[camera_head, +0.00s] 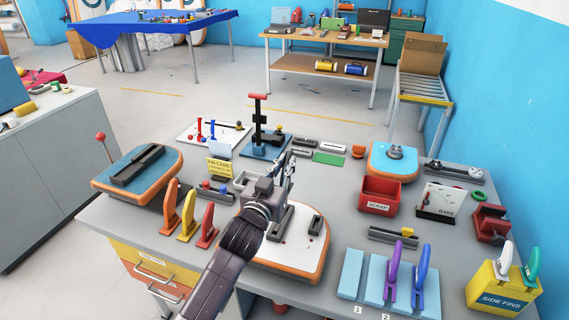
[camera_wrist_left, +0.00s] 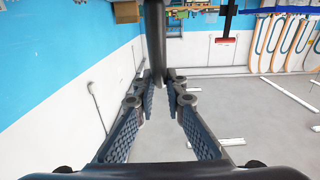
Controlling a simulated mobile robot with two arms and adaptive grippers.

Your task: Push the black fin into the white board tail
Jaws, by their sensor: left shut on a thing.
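The white board tail (camera_head: 292,256), with an orange edge, lies on the bench below my left gripper. Dark grey fin slots show on it, one of them a short slot (camera_head: 316,225) near its right edge. My left gripper (camera_head: 286,170) reaches over the board's far part, with its arm covering some of the board. In the left wrist view its blue ridged fingers (camera_wrist_left: 166,84) are shut on a narrow black piece (camera_wrist_left: 155,40), which looks like the black fin seen edge-on. The fin's lower end and any contact with the slot cannot be made out. My right gripper is not in view.
A blue board (camera_head: 139,173) lies left. Orange, yellow and red fins (camera_head: 207,226) stand beside the white board. A red scrap bin (camera_head: 380,195) and a rack with a purple fin (camera_head: 391,272) are right.

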